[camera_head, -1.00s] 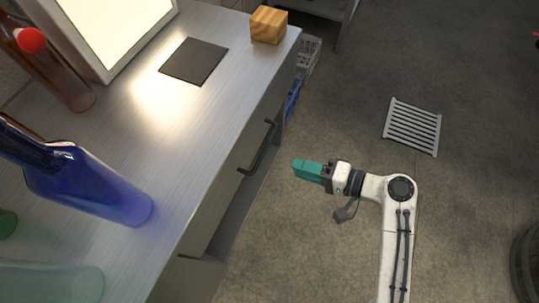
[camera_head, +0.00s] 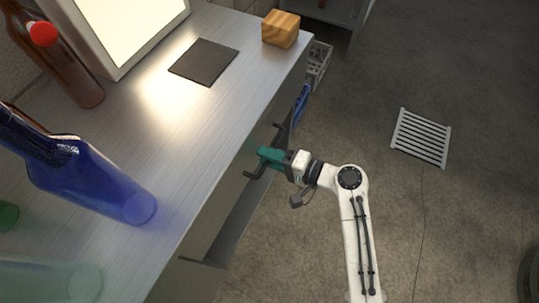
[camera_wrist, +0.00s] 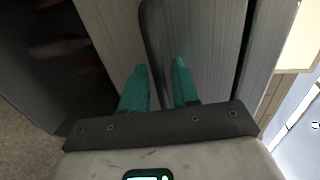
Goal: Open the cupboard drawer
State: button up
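The cupboard drawer (camera_wrist: 210,45) has a grey brushed front with a dark bar handle (camera_wrist: 152,30).
The countertop (camera_head: 190,130) holds a blue bottle (camera_head: 85,185), a brown bottle (camera_head: 60,70), a lit panel (camera_head: 120,30), a dark mat (camera_head: 204,62) and a wooden block (camera_head: 281,29). A crate (camera_head: 318,62) stands beyond the cupboard.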

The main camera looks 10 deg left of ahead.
jog(key=shift+c, duration=0.2)
grip_shut()
dwell(0.4)
